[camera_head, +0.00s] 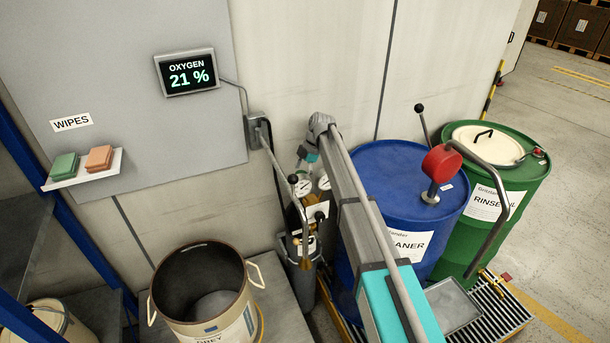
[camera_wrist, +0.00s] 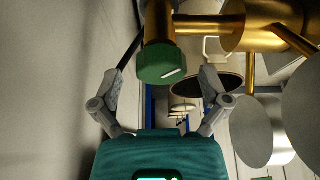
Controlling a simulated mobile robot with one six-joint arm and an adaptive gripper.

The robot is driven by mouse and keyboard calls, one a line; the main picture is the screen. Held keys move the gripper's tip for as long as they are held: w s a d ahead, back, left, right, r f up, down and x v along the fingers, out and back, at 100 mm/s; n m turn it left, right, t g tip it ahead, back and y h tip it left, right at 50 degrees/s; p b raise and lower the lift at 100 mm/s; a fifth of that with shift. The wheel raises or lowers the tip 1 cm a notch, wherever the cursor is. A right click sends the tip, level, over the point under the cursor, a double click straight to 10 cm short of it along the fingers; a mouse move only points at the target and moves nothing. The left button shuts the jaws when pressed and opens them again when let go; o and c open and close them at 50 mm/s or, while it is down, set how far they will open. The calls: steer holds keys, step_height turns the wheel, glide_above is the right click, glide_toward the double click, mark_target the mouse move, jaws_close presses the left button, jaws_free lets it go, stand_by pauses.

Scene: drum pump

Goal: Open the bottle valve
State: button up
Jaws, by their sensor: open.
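In the wrist view, the bottle valve's green knob (camera_wrist: 162,63) sits on a brass body (camera_wrist: 200,25). It has a white mark on its face. My gripper (camera_wrist: 161,76) is open, with one grey finger on each side of the knob in the picture; no contact is visible, and I cannot tell the depth gap. In the head view, the grey gas bottle (camera_head: 308,287) stands by the wall, with round gauges (camera_head: 304,187) near its top. My arm crosses in front and hides part of the bottle top. The green knob cannot be made out there.
A lever with a black ball (camera_head: 293,178) hangs close to the bottle. A blue drum (camera_head: 385,165) and a green drum (camera_head: 520,160) stand right. An open drum (camera_head: 165,285) stands left. A wall display (camera_head: 188,73) reads oxygen 21 %. Open floor lies far right.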

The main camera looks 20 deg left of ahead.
steer(key=c, duration=1.1)
steer(key=shift+d, duration=0.35)
steer(key=shift+c, duration=0.3)
steer(key=shift+a, duration=0.3)
steer(key=shift+m, duration=0.3)
steer(key=m, duration=0.2)
steer(key=m+t, duration=0.1)
steer(key=shift+s+a+m+t+y, duration=0.1)
steer(key=shift+s+m+t+y, duration=0.05)
steer(key=shift+m+t+y, duration=0.2)
steer(key=shift+r+m+t, duration=0.1)
steer(key=shift+m+t, duration=0.35)
steer(key=shift+m, duration=0.8)
steer(key=shift+a, duration=0.1)
